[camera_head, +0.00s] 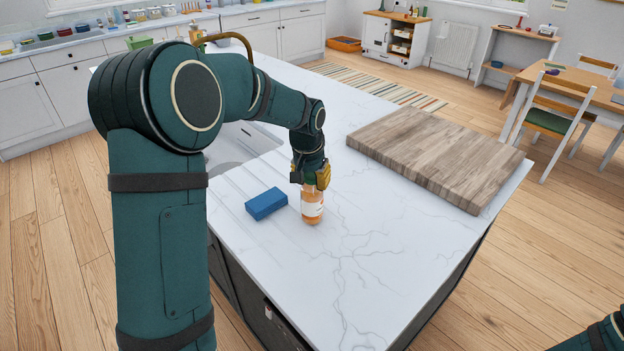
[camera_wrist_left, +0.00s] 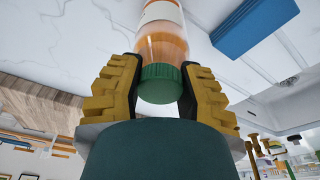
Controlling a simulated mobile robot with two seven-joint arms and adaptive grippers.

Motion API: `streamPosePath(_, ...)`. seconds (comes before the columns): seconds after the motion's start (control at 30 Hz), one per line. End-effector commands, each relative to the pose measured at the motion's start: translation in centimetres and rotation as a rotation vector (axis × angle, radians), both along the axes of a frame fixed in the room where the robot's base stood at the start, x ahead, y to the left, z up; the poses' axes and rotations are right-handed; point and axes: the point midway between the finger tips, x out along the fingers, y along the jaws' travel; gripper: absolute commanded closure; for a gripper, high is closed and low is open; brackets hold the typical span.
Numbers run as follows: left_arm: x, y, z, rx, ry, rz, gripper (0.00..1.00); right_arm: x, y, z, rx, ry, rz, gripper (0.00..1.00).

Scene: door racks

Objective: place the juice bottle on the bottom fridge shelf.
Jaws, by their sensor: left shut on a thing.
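The juice bottle (camera_head: 312,207), with orange juice and a pale label, stands upright on the white marble island top (camera_head: 350,270). My left gripper (camera_head: 311,180) is shut on its upper part from above. In the left wrist view the two yellow and black fingers (camera_wrist_left: 160,85) press on either side of the bottle's neck, near its green cap (camera_wrist_left: 160,84). The bottle's body (camera_wrist_left: 163,30) reaches out past the fingertips. My right arm shows only as a small piece at the lower right of the head view, and its gripper is out of view. No fridge shelf shows clearly.
A blue block (camera_head: 266,204) lies just left of the bottle and also shows in the left wrist view (camera_wrist_left: 255,22). A thick wooden board (camera_head: 440,155) lies at the island's right. A sink (camera_head: 240,146) is behind my left arm. The island's front is clear.

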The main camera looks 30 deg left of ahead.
Motion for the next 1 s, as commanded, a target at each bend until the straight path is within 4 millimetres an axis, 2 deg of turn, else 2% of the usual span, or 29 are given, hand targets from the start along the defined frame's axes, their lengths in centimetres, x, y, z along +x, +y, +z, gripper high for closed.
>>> streamPosePath(0.2, 0.0, 0.0, -0.3, 0.0, -0.002, 0.0, 1.0, 0.0, 0.0, -0.2, 0.0, 0.001, 0.0, 0.0)
streamPosePath(0.23, 0.0, 0.0, -0.3, 0.0, 0.0, 0.0, 0.55, -0.1, 0.0, -0.2, 0.0, 0.001, 0.0, 0.0)
streamPosePath(0.27, 0.0, 0.0, -0.3, 0.0, 0.0, 0.0, 0.44, 0.0, 0.0, -0.2, 0.0, 0.001, 0.0, 0.0)
streamPosePath(0.3, 0.0, 0.0, -0.2, 0.0, 0.0, 0.0, 0.39, 0.0, 0.0, -0.1, 0.0, 0.001, 0.0, 0.0)
streamPosePath(0.67, 0.0, 0.0, 0.2, 0.0, -0.001, 0.0, 0.39, 0.0, 0.0, 0.2, 0.0, 0.0, 0.0, 0.0)
streamPosePath(0.83, -0.4, 0.0, 2.5, -0.001, -0.004, 0.001, 0.39, 0.1, 0.0, 0.4, 0.0, -0.002, -0.002, 0.0)
streamPosePath(1.0, -1.1, -0.1, 6.0, -0.001, -0.005, 0.001, 0.39, 0.3, -0.1, 1.0, -0.002, -0.006, -0.006, 0.0)
